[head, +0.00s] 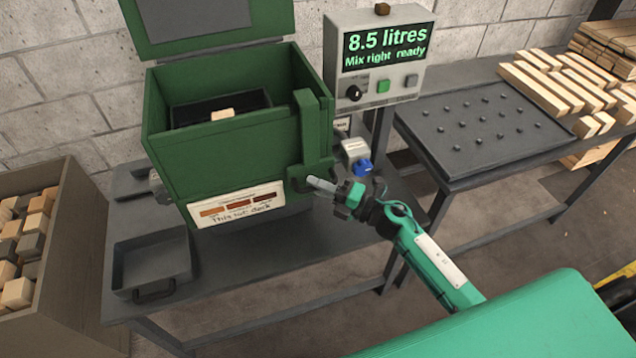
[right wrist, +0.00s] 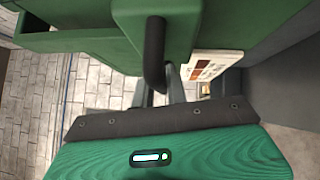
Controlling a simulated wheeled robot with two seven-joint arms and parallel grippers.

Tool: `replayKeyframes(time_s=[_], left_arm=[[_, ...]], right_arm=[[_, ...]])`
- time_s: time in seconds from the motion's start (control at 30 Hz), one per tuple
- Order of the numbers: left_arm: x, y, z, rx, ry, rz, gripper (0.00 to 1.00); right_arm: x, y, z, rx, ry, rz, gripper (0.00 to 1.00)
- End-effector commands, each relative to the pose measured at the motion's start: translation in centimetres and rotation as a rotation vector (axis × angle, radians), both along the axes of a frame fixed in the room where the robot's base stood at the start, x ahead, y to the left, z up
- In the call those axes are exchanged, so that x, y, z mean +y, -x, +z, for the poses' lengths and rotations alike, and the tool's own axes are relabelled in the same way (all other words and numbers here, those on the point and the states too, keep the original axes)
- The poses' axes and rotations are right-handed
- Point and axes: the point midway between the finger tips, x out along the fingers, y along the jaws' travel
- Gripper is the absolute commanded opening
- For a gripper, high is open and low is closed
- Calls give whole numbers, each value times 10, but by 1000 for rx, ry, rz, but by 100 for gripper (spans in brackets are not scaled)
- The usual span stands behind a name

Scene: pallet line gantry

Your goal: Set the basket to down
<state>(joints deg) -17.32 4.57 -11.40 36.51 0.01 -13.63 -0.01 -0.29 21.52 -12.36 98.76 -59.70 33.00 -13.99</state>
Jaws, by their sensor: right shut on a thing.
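The green dip tank (head: 225,155) stands on the dark bench with its lid (head: 195,20) raised. A dark basket (head: 195,112) shows inside the tank near the top, with a pale wood block (head: 222,114) at its front edge. A green upright slide (head: 315,130) on the tank's right front carries a dark handle (right wrist: 154,50). My right gripper (head: 318,185) is at the slide's lower end, its fingers shut on the handle; it also shows in the right wrist view (right wrist: 160,92). My left gripper is not in view.
A blue-knobbed valve (head: 362,167) is close to my right gripper. A grey tray (head: 150,265) lies at the bench's left. A block crate (head: 60,250), pegged rack (head: 480,130) and wood strips (head: 550,85) stand around.

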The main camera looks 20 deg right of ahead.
Motion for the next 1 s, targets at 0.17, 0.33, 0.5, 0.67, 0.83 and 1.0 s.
replayKeyframes(time_s=[0.17,0.33,0.5,0.67,0.83,1.0], left_arm=[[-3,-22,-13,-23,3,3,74],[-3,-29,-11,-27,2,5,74],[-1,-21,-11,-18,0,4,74],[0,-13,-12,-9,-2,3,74],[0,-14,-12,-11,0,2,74],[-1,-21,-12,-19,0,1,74]], right_arm=[[0,0,-25,1,2,1,0],[0,0,-28,2,2,0,0],[0,1,-29,6,3,-1,0],[0,1,-31,7,3,-1,28],[0,1,-28,4,2,0,36],[-1,1,-28,2,1,0,36]])
